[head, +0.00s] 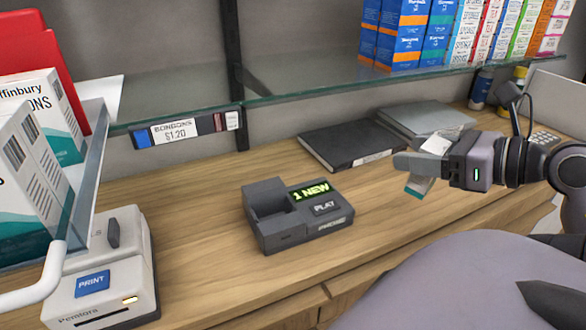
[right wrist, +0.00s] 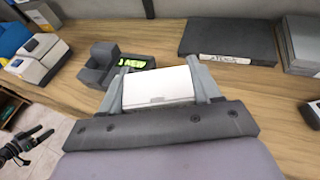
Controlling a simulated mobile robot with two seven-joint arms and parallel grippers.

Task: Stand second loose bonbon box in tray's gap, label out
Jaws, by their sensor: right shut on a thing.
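My right gripper (head: 412,165) is shut on a small white box with a teal end (head: 418,186), held above the counter at the right. In the right wrist view, the box's plain pale face (right wrist: 160,88) shows between the two fingers; no label can be read on it. At the left of the head view, a clear-edged tray (head: 86,172) holds white and teal bonbon boxes (head: 28,170), standing with lettering showing on one. A red upright piece (head: 42,50) is behind them. The tray's gap cannot be made out. My left gripper is not in view.
A glass shelf (head: 300,90) with a bonbons price label (head: 178,130) crosses above the counter. A dark phone dock (head: 290,215), a white printer (head: 105,270) and a black binder (head: 350,145) stand on the counter. Wood around the dock is clear.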

